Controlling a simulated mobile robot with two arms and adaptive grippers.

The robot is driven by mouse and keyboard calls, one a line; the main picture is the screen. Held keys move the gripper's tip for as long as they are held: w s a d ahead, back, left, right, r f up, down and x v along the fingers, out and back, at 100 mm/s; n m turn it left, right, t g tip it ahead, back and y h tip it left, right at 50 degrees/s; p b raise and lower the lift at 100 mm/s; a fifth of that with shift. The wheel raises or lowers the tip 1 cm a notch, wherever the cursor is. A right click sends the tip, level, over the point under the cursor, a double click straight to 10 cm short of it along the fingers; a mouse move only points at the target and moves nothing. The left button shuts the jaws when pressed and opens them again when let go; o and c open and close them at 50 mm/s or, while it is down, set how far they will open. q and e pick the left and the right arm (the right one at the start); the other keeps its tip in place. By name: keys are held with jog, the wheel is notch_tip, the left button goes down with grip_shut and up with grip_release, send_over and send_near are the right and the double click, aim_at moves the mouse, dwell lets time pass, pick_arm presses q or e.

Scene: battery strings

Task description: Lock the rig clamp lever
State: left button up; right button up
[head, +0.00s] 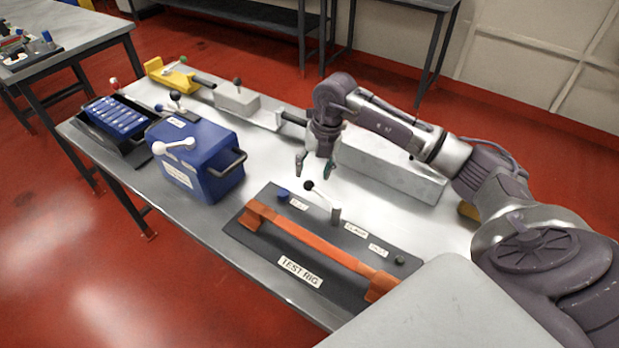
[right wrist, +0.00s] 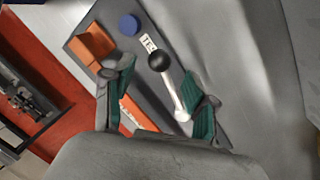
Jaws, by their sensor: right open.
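The test rig (head: 297,267) is a dark plate with an orange bar (head: 318,250) on the metal table. Its clamp lever (head: 322,196) has a pale shaft, a black ball knob and a grey post, and it leans up to the left. My right gripper (head: 315,167) is open and points down just above and behind the knob. In the right wrist view the lever (right wrist: 173,87) shows between the two spread green-padded fingers (right wrist: 160,100). I cannot tell whether a finger touches it. My left gripper is not in view.
A blue box (head: 195,158) with a white lever and a black handle stands left of the rig. A black tray with blue cells (head: 117,117) is beyond it. A long grey block (head: 390,165) lies behind my right gripper. A round blue button (head: 283,195) sits left of the lever.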

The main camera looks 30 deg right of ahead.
aim_at(310, 181)
jog(key=shift+w+a+f, duration=0.1)
jog(key=shift+a+f, duration=0.1)
jog(key=shift+f, duration=0.9)
jog(key=shift+w+a+f, duration=0.1)
jog(key=shift+a+f, duration=0.1)
jog(key=shift+f, duration=0.9)
jog(key=shift+c, duration=0.2)
grip_shut()
